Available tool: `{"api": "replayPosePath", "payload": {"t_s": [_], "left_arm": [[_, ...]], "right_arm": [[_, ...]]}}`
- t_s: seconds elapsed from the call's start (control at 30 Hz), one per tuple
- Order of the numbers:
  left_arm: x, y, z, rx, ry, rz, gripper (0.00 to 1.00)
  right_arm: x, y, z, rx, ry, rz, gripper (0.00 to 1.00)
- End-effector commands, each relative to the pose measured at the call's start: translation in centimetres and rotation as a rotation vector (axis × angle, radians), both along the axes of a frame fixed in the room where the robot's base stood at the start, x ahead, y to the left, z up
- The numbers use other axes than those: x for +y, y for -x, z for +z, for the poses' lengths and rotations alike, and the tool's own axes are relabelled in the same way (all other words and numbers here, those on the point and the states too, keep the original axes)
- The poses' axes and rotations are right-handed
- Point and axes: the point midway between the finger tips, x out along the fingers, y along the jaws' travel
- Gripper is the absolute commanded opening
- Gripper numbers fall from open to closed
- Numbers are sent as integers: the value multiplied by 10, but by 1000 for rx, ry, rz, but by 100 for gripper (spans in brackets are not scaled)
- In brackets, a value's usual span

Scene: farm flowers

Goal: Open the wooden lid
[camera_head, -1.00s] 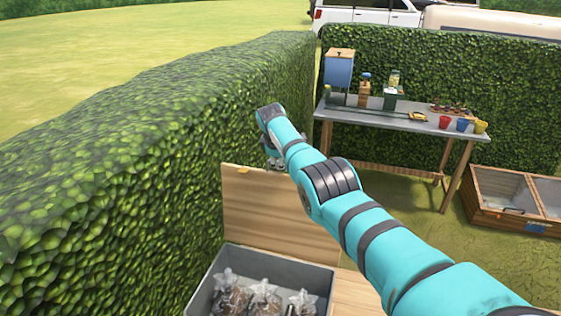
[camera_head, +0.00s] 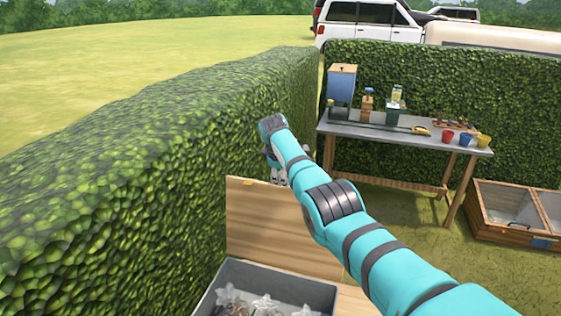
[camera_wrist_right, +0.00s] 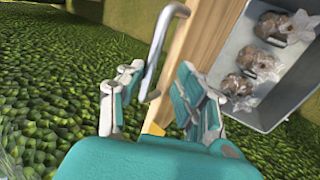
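The wooden lid (camera_head: 265,225) stands upright, raised at the far side of a grey box (camera_head: 325,290). In the right wrist view its wooden edge (camera_wrist_right: 193,45) and a pale metal handle (camera_wrist_right: 166,38) show. My right gripper (camera_head: 276,172) is above the lid's top edge, its fingers partly hidden by the arm. The right wrist view shows its fingers (camera_wrist_right: 160,75) apart, with the lower end of the handle between them. I cannot tell whether they touch it. My left gripper is in neither view.
Clear bags with dark contents (camera_wrist_right: 270,22) lie in the box. A tall hedge (camera_head: 130,190) runs close along the left, behind the lid. A grey-topped table (camera_head: 385,136) with tools and coloured pots stands at the back. A wooden cold frame (camera_head: 500,235) is at right.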

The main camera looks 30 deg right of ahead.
Motion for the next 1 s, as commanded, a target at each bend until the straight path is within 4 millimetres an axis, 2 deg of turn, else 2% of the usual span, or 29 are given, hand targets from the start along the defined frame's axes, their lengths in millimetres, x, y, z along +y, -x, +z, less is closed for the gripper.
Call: {"api": "replayPosePath", "payload": {"t_s": [0.13,0.5,0.7,1.0], "left_arm": [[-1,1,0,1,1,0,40],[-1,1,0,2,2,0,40],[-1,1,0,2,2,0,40],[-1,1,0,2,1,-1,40]], "right_arm": [[6,5,16,-5,1,3,34],[30,25,83,-4,2,2,34],[35,30,98,-2,1,2,34],[36,31,100,-1,0,1,34]]}}
